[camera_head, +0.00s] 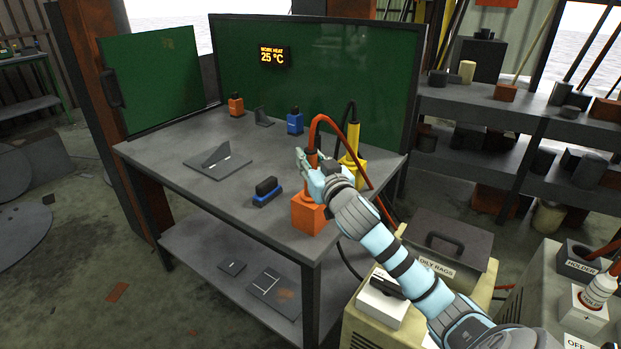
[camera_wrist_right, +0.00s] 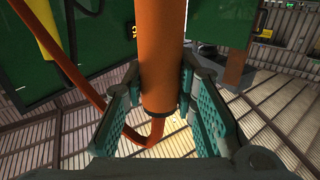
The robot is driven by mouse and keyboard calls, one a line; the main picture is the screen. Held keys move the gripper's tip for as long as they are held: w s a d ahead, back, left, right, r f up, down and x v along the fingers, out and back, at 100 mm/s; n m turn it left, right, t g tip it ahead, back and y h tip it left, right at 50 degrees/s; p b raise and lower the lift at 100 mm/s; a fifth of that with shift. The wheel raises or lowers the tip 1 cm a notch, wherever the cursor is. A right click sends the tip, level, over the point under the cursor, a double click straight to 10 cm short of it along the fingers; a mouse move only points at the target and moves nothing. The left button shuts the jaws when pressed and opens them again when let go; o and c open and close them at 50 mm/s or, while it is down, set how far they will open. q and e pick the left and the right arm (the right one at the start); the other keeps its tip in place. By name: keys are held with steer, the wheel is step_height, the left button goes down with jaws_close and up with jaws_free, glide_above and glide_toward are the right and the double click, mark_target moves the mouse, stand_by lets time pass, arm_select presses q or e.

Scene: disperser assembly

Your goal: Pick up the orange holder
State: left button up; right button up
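The orange holder (camera_head: 311,159) is an orange-red cylinder that stands upright at the front right of the workbench, above an orange block (camera_head: 309,216). A red cable leaves its top. My right gripper (camera_head: 309,165) is at the holder, with its fingers on either side. In the right wrist view the holder (camera_wrist_right: 161,55) fills the middle between the two teal-padded fingers (camera_wrist_right: 163,95). The fingers look open around it; contact is not clear. My left gripper is not in view.
A yellow holder (camera_head: 353,165) with a black cable stands close behind to the right. A blue-and-black tool (camera_head: 267,192) lies left of the orange block. A grey plate with an upright fin (camera_head: 217,160) lies further left on the workbench (camera_head: 180,150). Green panels (camera_head: 320,75) stand behind.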

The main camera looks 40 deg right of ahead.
jaws_close()
